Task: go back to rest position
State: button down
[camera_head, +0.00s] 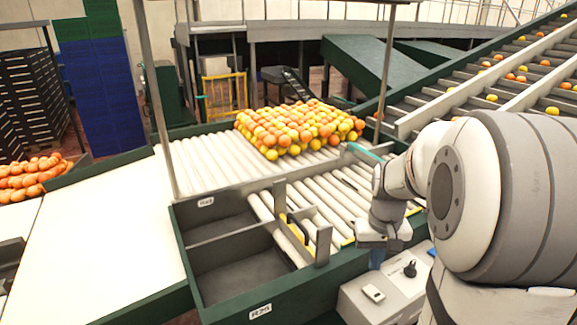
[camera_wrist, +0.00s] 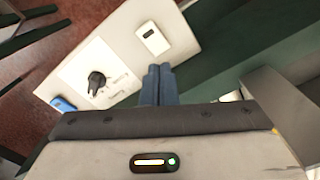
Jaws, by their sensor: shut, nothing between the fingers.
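My gripper (camera_head: 376,260) hangs below my white arm at the right of the head view, beside the roller conveyor's corner. In the wrist view its two blue-grey fingers (camera_wrist: 159,72) are side by side and touching, with nothing between them. They are above the edge of a pale control box (camera_wrist: 120,50). Its black knob (camera_wrist: 97,82) and small white device (camera_wrist: 152,37) are in sight and apart from the fingers.
A heap of oranges and yellow fruit (camera_head: 300,130) lies on the rollers (camera_head: 205,160). A dark two-part bin (camera_head: 225,225) stands at the conveyor's front. A white table (camera_head: 100,240) is at left. An inclined belt (camera_head: 480,75) carries scattered fruit.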

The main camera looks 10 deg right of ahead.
jog(key=s+a+r+n+t+b, duration=0.2)
jog(key=s+a+r+t, duration=0.1)
jog(key=s+a, duration=0.9)
jog(key=shift+s+a+b, duration=0.2)
jog(key=shift+s+b, duration=0.15)
jog(key=shift+s, duration=0.05)
